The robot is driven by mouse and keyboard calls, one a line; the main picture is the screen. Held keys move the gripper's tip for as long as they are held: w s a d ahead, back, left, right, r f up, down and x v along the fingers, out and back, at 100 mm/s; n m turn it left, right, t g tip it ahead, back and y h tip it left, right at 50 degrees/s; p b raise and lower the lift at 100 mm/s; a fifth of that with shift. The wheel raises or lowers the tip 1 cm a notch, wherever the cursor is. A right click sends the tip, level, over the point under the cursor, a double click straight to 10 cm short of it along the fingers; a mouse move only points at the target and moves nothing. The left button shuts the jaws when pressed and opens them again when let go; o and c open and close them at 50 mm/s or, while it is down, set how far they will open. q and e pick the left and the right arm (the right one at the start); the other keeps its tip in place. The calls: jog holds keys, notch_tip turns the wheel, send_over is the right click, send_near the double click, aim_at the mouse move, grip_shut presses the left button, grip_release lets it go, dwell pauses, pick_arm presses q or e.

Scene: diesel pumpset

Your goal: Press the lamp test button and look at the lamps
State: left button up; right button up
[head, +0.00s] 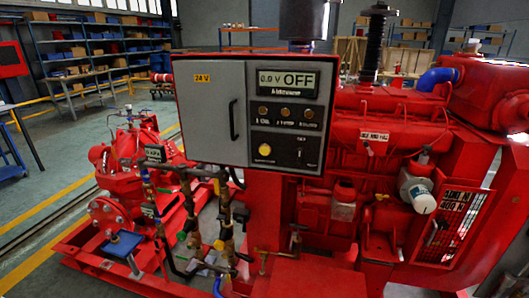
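A grey control box (210,125) with a black handle on its left door stands on a red post, facing me. On its right part is a display (287,80) reading "0.0 V OFF". Below it is a row of three small round lamps, left (263,110), middle (285,112) and right (309,114); they look dull brown-orange and not lit. Under them on a black panel is a round yellow button (265,149), with a small switch (300,153) to its right. The small labels are too blurred to read. Neither of my grippers is in view, and nothing touches the panel.
A red diesel engine (370,140) is behind and right of the box. Pipes and valves (225,210) stand below it, and a red pump (130,160) at the left. Shelves with bins (100,45) line the back wall. The space just before the box face looks clear.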

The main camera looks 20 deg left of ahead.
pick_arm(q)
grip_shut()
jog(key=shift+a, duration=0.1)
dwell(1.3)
